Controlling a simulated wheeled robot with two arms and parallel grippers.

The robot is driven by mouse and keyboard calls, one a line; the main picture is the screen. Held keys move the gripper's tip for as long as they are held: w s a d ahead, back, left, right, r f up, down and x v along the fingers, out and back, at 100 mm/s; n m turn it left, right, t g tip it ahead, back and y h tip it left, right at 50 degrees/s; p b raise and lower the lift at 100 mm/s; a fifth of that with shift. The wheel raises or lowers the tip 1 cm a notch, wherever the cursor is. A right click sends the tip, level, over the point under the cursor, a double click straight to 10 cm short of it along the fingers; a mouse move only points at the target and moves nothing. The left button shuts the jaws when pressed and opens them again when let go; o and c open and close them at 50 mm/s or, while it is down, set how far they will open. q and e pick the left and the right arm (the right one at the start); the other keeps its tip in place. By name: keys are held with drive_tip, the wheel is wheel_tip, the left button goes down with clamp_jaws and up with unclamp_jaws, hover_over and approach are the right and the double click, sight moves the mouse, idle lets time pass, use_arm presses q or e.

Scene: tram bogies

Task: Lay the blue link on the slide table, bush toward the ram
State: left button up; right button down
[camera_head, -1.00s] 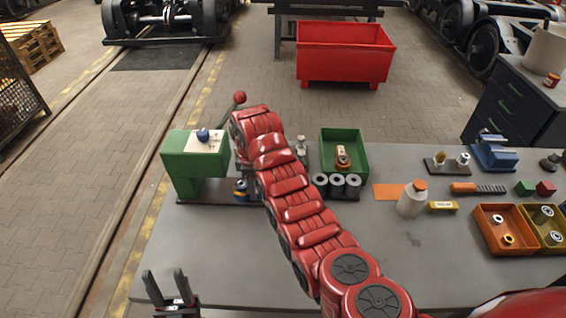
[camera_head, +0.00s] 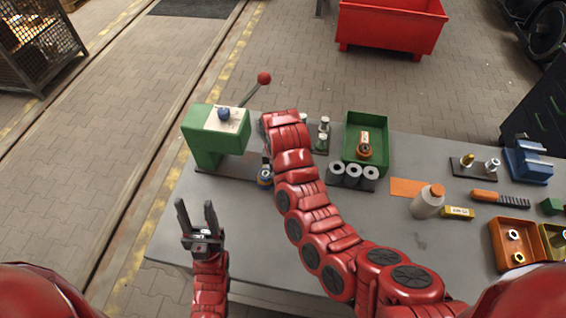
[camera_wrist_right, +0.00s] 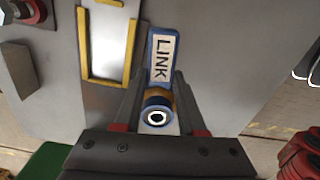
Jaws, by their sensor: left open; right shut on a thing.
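The blue link (camera_wrist_right: 161,60) carries a white LINK label and sits between the fingers of my right gripper (camera_wrist_right: 159,105) in the right wrist view. Its round bush end (camera_wrist_right: 158,113), with a bronze-coloured part, faces the camera; the labelled end points away. In the head view only a small blue and orange part (camera_head: 265,178) shows beside the green press (camera_head: 215,145); my right arm hides the right gripper there. The right wrist view shows a grey plate with a yellow U-shaped outline (camera_wrist_right: 84,50), left of the link. My left gripper (camera_head: 198,215) is open and empty near the bench's left front edge.
A red-knobbed lever (camera_head: 263,79) rises behind the press. A green bin (camera_head: 363,128) and several grey cylinders (camera_head: 353,172) stand right of my right arm. The bench's left front is clear.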

drive_tip(key=s+d+m+p, duration=0.2)
drive_tip(key=s, duration=0.5)
drive_tip(key=w+b, duration=0.1)
drive_tip(key=w, duration=0.1)
drive_tip(key=w+b, duration=0.1)
drive_tip(key=w, duration=0.2)
drive_tip(key=w+f+b, duration=0.1)
drive_tip(key=w+b, duration=0.1)
drive_tip(key=w, duration=0.1)
drive_tip(key=w+b, duration=0.6)
drive_tip(key=shift+w+f, duration=0.25)
drive_tip(key=shift+w, duration=0.1)
drive_tip(key=shift+w+r+b, duration=0.1)
drive_tip(key=shift+w+b, duration=0.3)
drive_tip(key=shift+b, duration=0.05)
drive_tip(key=shift+w, duration=0.1)
